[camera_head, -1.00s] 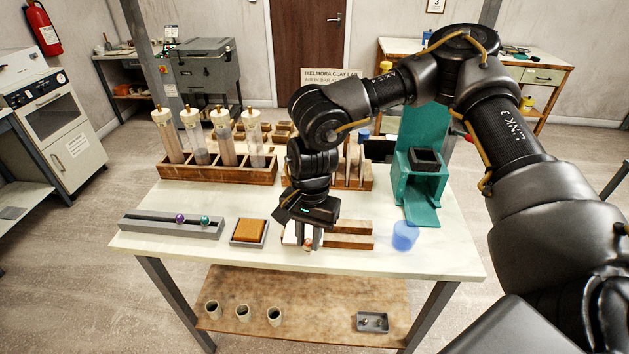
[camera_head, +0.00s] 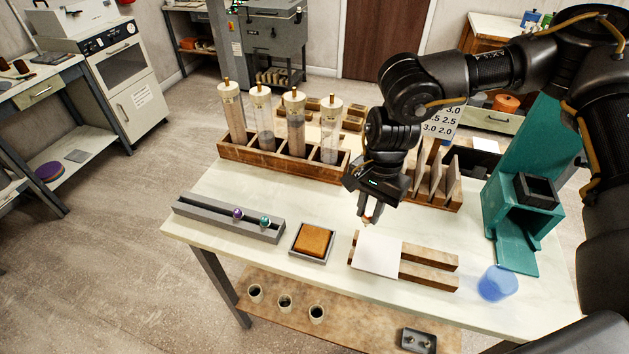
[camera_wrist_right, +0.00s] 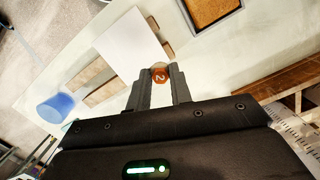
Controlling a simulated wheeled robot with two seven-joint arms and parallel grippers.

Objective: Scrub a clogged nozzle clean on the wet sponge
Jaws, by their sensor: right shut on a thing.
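My right gripper (camera_head: 368,214) is shut on a small nozzle and holds it above the table, behind the white tile. In the right wrist view the nozzle (camera_wrist_right: 160,75) shows an orange-brown face marked 2 between the fingertips. Whether it is clogged cannot be seen. The orange-brown sponge (camera_head: 314,239) lies in a grey tray (camera_head: 297,256), to the left of the gripper and apart from it. The sponge also shows at the top edge of the right wrist view (camera_wrist_right: 208,10). My left gripper is not in view.
A grey rail (camera_head: 200,212) holds a purple piece (camera_head: 238,214) and a teal piece (camera_head: 265,222). A white tile (camera_head: 376,254) rests on wooden strips (camera_head: 430,256). A wooden rack (camera_head: 245,155) with clear tubes, a teal stand (camera_head: 515,225) and a blue cup (camera_head: 497,283) stand around.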

